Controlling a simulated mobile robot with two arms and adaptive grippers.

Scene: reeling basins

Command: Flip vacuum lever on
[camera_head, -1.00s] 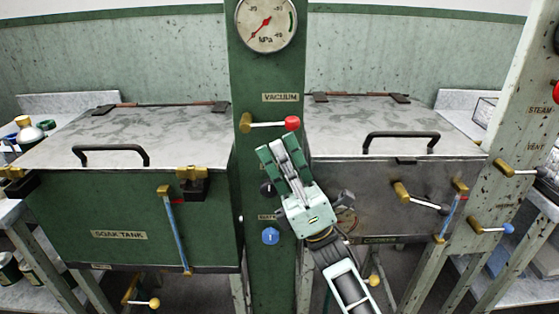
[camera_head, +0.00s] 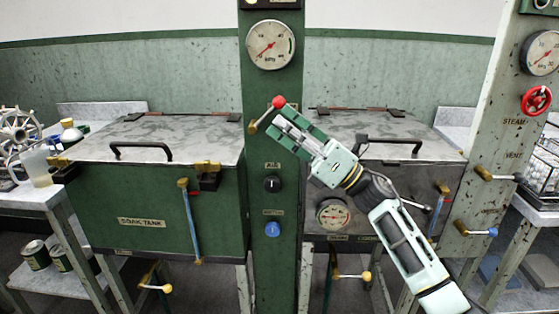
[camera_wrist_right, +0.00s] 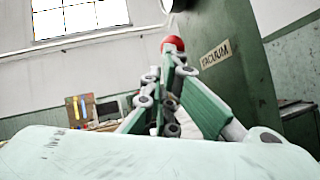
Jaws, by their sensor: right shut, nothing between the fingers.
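The vacuum lever (camera_head: 264,117) is on the green column. Its brass pivot sits at the column's left side, and its arm slants up to the right to a red knob (camera_head: 279,102). My right gripper (camera_head: 278,125) reaches in from the lower right, shut and empty, with its tips just below and beside the knob. In the wrist view the red knob (camera_wrist_right: 173,44) shows just beyond the fingertips (camera_wrist_right: 171,62); whether they touch I cannot tell. The gripper hides the VACUUM label in the head view, but the label (camera_wrist_right: 216,54) shows in the wrist view. My left gripper is out of view.
A pressure gauge (camera_head: 271,45) is above the lever, with a black knob (camera_head: 272,184) and a blue knob (camera_head: 272,230) below. A lidded soak tank (camera_head: 140,215) stands left, another lidded basin (camera_head: 385,150) right. A post with a red valve wheel (camera_head: 537,100) is farther right.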

